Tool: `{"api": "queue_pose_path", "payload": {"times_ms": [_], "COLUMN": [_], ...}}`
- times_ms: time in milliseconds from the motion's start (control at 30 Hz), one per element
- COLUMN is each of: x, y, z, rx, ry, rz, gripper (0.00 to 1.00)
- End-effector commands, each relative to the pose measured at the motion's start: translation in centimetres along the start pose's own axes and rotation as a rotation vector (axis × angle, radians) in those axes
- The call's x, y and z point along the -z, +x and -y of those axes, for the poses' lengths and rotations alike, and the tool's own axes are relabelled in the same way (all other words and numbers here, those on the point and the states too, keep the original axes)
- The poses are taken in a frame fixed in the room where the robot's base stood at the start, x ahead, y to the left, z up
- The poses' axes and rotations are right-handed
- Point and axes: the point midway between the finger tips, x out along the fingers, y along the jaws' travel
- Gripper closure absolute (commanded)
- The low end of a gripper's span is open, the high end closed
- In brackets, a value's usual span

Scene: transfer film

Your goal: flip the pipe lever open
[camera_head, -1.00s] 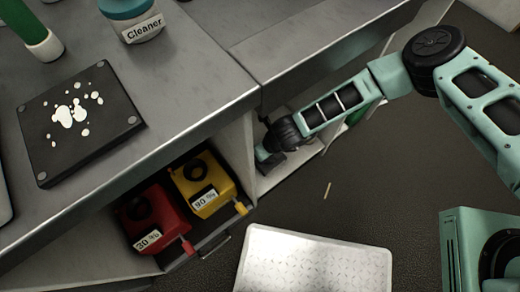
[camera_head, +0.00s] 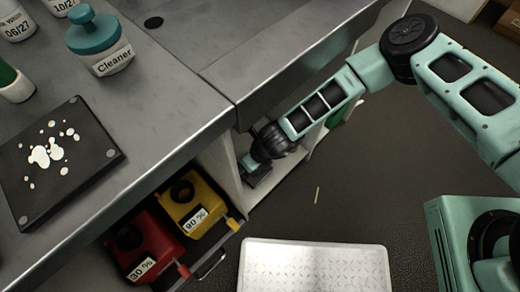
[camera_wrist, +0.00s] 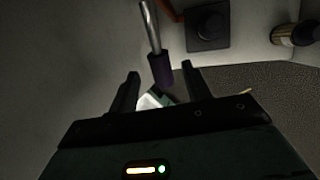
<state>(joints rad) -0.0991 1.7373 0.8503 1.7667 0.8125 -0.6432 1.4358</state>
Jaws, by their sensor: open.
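In the head view my gripper (camera_head: 257,172) reaches into the opening under the counter, and the lever is hidden there. A short piece of reddish pipe (camera_wrist: 168,9) shows beside the rod.
A dark square fitting (camera_wrist: 207,27) is on the pale wall right of the lever; a bottle (camera_wrist: 297,34) lies further right. In the head view, red (camera_head: 143,245) and yellow (camera_head: 192,203) canisters stand left of my gripper. A white textured platform (camera_head: 314,266) lies on the floor.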

Motion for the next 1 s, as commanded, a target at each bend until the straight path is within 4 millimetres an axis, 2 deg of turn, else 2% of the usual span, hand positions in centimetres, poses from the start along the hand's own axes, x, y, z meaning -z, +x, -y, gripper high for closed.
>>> {"api": "queue_pose_path", "payload": {"times_ms": [33, 200, 500, 700, 1000], "x": [-0.2, -0.1, -0.1, 0.0, 0.0], "y": [-1.6, -5.6, -11.8, -13.7, -14.1], "z": [0.0, 0.0, 0.1, 0.0, 0.0], "rx": [-0.001, 0.0, 0.001, -0.001, 0.0], "ry": [0.0, 0.0, 0.0, 0.001, 0.001], "rz": [0.002, 0.002, 0.001, 0.0, -0.001], "gripper": [0.51, 0.51, 0.51, 0.51, 0.51]}}
